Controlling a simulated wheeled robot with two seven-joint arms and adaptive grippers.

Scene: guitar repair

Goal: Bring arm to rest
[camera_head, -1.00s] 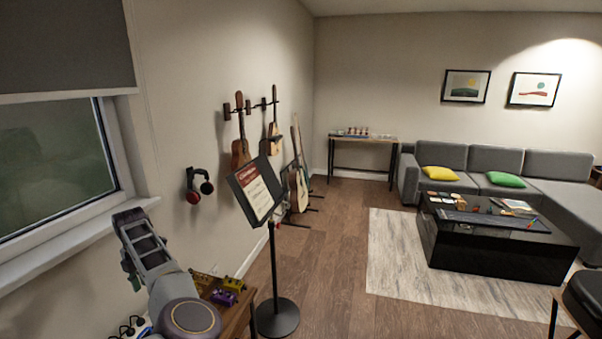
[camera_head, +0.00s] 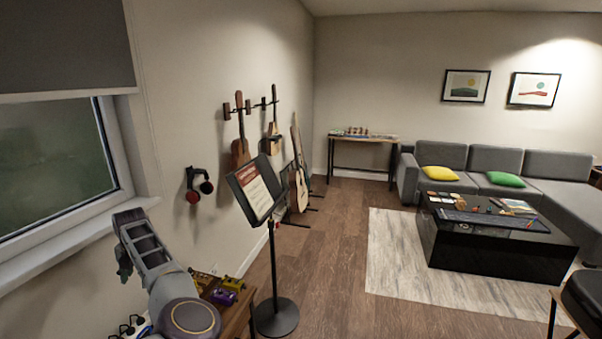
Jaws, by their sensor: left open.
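My left arm comes up from the bottom left, bent, in front of the window sill. My left gripper (camera_head: 123,262) is at its far left end, small and partly hidden by the arm's own links. It is open, and I see nothing held in it. It hangs beside the wall below the sill, left of the small wooden table. My right arm and right gripper are out of view.
A wooden table (camera_head: 238,317) with yellow and purple pedals (camera_head: 223,297) stands just right of my arm. A music stand (camera_head: 277,316) is beside it. Headphones (camera_head: 198,186) and guitars (camera_head: 240,150) hang on the wall.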

